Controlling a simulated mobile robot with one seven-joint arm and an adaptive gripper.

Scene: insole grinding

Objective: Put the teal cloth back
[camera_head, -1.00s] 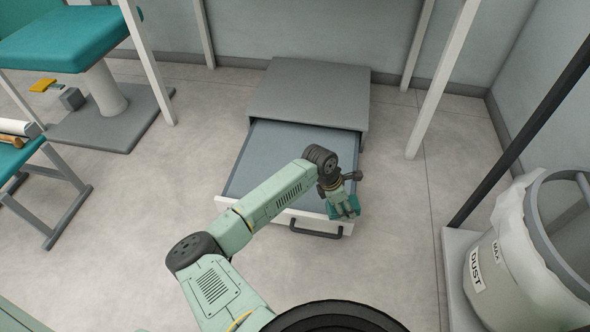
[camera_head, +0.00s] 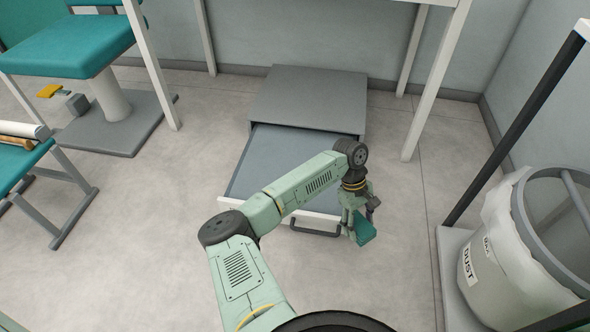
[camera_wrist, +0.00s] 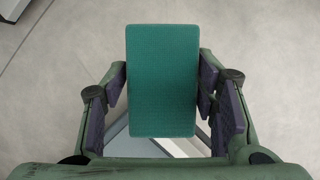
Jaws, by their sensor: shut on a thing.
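The teal cloth (camera_head: 366,228) is a small flat rectangle held at the end of my gripper (camera_head: 355,222). In the wrist view the cloth (camera_wrist: 162,82) stands between the two fingers of my gripper (camera_wrist: 163,100), which is shut on it. The gripper is in the air by the front right corner of an open drawer (camera_head: 272,165). The drawer is pulled out of a low grey cabinet (camera_head: 308,100), and its visible floor looks empty. My arm hides part of the drawer and its front.
A white-lined dust bin (camera_head: 500,268) stands at the right beside a dark post. A teal chair (camera_head: 70,45) and a teal-topped stand (camera_head: 20,160) with rolls are at the left. White table legs (camera_head: 432,85) flank the cabinet. Floor in front of the drawer is clear.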

